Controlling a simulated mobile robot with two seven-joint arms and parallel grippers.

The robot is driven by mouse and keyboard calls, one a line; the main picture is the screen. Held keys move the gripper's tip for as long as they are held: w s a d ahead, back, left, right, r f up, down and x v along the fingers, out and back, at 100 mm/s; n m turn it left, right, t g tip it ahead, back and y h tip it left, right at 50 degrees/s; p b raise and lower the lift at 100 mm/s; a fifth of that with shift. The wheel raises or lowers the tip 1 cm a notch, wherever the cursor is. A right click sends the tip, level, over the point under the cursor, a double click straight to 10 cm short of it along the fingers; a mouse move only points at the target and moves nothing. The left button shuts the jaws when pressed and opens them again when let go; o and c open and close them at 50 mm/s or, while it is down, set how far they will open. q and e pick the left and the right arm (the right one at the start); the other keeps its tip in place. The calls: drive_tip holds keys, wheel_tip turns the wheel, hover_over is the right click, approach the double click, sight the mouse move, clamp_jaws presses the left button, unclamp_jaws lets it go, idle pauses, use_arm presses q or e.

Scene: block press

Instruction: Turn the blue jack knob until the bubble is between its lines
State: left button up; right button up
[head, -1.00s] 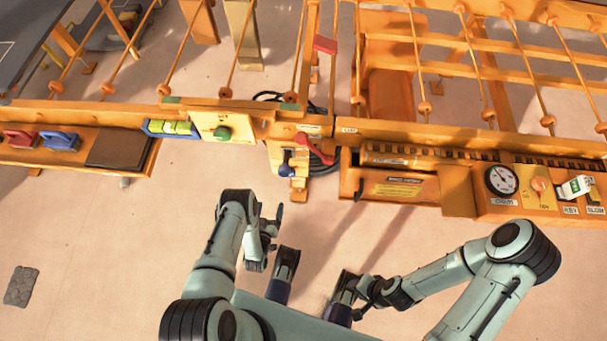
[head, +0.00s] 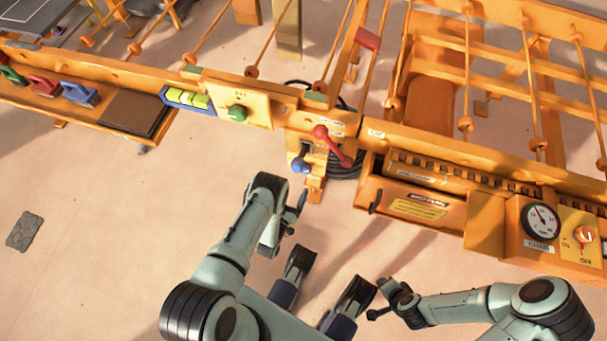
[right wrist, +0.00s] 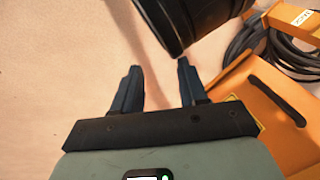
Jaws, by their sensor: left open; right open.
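The blue jack knob (head: 300,164) sits on an orange bracket below the rail in the head view, beside a red-handled lever (head: 332,146). The level (head: 188,100), a blue frame with a yellow-green vial, is to the left of it; the bubble and lines are too small to tell. My left gripper (head: 296,215) is open and empty, a little below and left of the knob, apart from it. My right gripper (head: 382,298) is low, farther from the machine; in the right wrist view its fingers (right wrist: 157,82) are open with nothing between them.
A green button (head: 237,113) is between the level and the knob. A black cable coil (head: 345,163) lies behind the lever. An orange drawer (head: 415,205) and a gauge (head: 540,221) are to the right. The floor in front is clear except a dark mat (head: 24,231).

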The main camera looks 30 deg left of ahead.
sight(303, 171)
use_arm(q)
drive_tip(key=w, duration=0.3)
drive_tip(key=shift+w+a+b, duration=0.2)
drive_tip(key=shift+w+b, duration=0.1)
drive_tip(key=shift+b, duration=0.1)
drive_tip(key=w, duration=0.2)
drive_tip(key=w+b, duration=0.1)
drive_tip(key=shift+w+a, duration=0.25)
drive_tip(key=shift+w, duration=0.15)
drive_tip(key=shift+w+a, duration=0.1)
drive_tip(key=shift+w, duration=0.45)
use_arm(e)
drive_tip(key=shift+g, duration=0.3)
drive_tip(key=shift+s+d+f, duration=0.25)
drive_tip(key=shift+f, duration=0.45)
drive_tip(key=shift+s+d+f, duration=0.2)
drive_tip(key=shift+s+f, duration=0.1)
drive_tip(key=shift+f, duration=0.35)
drive_tip(key=shift+s+d+f, duration=0.25)
drive_tip(key=shift+f, duration=0.45)
